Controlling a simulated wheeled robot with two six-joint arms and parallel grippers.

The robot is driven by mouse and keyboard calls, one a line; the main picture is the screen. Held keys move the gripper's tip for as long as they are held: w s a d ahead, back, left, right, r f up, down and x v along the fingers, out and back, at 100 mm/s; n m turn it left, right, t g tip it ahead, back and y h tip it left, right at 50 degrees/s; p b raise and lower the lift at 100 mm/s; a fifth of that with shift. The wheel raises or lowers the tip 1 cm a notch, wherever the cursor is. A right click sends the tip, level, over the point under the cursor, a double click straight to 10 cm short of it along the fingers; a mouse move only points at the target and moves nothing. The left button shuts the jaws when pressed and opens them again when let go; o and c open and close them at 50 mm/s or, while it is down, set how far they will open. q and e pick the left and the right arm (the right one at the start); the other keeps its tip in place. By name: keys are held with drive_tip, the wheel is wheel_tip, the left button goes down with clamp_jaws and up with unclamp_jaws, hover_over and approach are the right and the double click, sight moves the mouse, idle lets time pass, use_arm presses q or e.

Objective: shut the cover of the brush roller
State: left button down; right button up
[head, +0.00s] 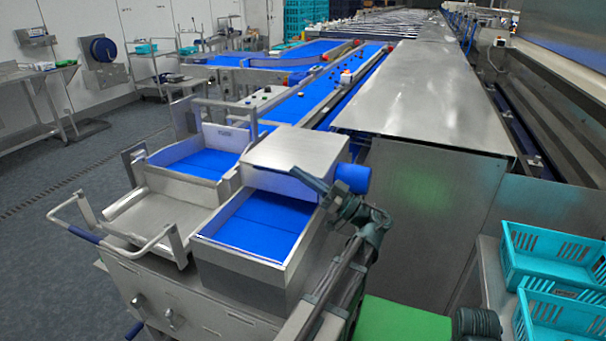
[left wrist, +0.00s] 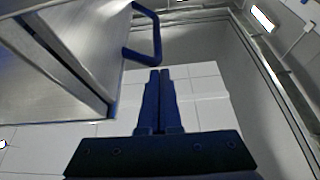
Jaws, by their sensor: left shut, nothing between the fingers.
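A silver metal housing (head: 295,150), which looks like the brush roller's cover, sits across the blue channel. A blue cylindrical end (head: 352,178) sticks out at its right side. I cannot tell how far the cover stands open. My left gripper (head: 297,174) is in front of the housing's near face, its fingers pointing up and left. In the left wrist view its fingers (left wrist: 158,74) are shut with nothing between them. A blue bar handle (left wrist: 157,40) shows just beyond the fingertips, beside a metal panel (left wrist: 60,60).
A blue-floored metal trough (head: 250,268) lies below the housing, with a second tray (head: 205,162) to its left. A large metal cabinet (head: 425,210) stands at the right. Turquoise crates (head: 550,262) are at the lower right. Blue belts (head: 300,100) run behind.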

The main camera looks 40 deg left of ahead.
use_arm(q)
drive_tip(key=w+d+f+b, duration=0.1)
drive_tip(key=w+d+b, duration=0.1)
drive_tip(key=d, duration=0.7)
drive_tip(key=shift+w+d, duration=0.15)
drive_tip(key=shift+w, duration=0.2)
use_arm(e)
drive_tip(key=shift+d+f, duration=0.25)
drive_tip(key=shift+f, duration=0.4)
drive_tip(key=shift+r, duration=0.1)
